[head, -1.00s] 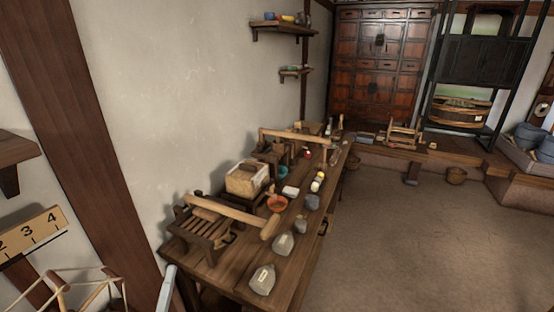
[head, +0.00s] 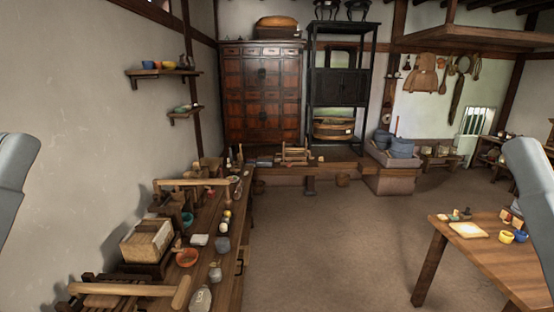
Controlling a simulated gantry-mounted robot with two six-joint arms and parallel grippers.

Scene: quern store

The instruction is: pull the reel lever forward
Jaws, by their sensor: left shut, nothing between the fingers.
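I cannot make out a reel lever for certain. A small wooden frame device (head: 296,153) with upright posts stands on the raised ledge at the back; it is too small to tell whether it has a lever. Smooth grey parts of my two arms show at the left and right picture edges. No fingers of my left or right gripper show, and neither arm part touches anything visible.
A table (head: 490,250) stands at the right. Open floor (head: 330,250) lies between them. A cabinet (head: 262,90) stands at the back.

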